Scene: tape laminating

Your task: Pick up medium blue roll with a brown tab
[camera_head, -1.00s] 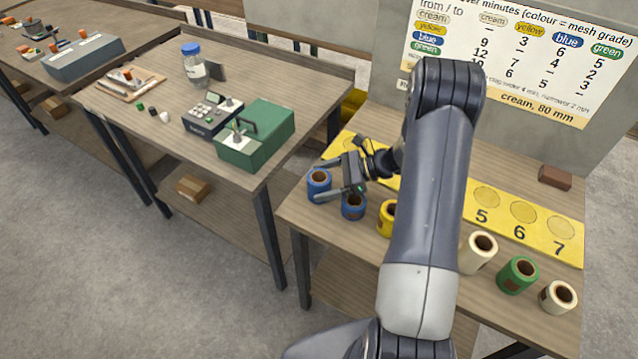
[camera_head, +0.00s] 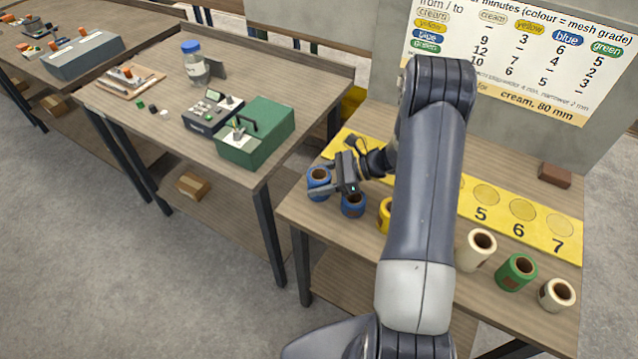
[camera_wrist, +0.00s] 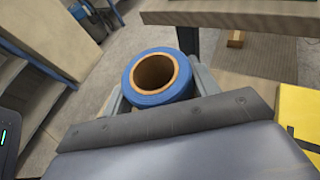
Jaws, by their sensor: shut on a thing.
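A blue roll (camera_head: 318,190) with a brown core stands at the left front corner of the near table. My gripper (camera_head: 332,188) is at this roll and shut on it. In the wrist view the blue roll (camera_wrist: 160,92) sits upright between the two fingers, its open top facing the camera. I see no brown tab on it in the wrist view. A second blue roll (camera_head: 353,206) stands just to the right, close beside my gripper and partly covered by it.
A yellow roll (camera_head: 385,214) is partly behind my arm. Cream (camera_head: 476,249), green (camera_head: 516,272) and another cream roll (camera_head: 557,295) stand to the right. A numbered yellow strip (camera_head: 520,212) lies behind them. A brown block (camera_head: 555,176) is near the board.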

